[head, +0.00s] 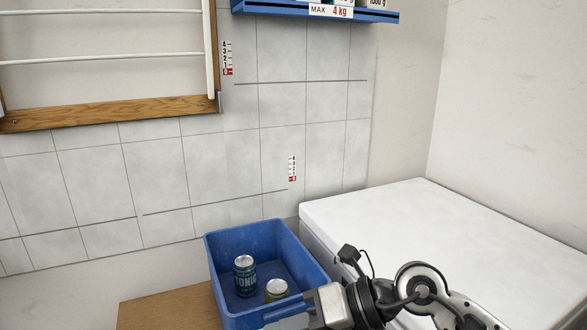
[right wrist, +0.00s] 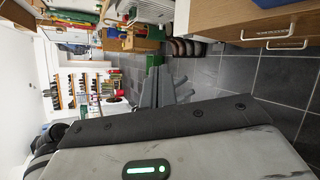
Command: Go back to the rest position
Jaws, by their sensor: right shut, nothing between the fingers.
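My right arm comes in from the lower right of the head view, and its gripper (head: 296,317) is over the front right rim of a blue crate. In the right wrist view the grey fingers (right wrist: 160,90) are together with nothing between them. My left gripper is not in view. The blue crate (head: 222,262) stands on a wooden surface and holds a dark green can marked TONIC (head: 245,276) and a yellow-labelled can (head: 277,290), both upright. The yellow can is partly hidden by the crate's front wall.
A white chest-like unit (head: 430,225) stands right of the crate, under my right arm. A blue shelf (head: 315,12) marked MAX 4 kg and a wood-framed rack with white rails (head: 110,112) hang on the tiled wall. In the right wrist view, wooden drawers (right wrist: 270,28) border a dark tiled floor (right wrist: 290,85).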

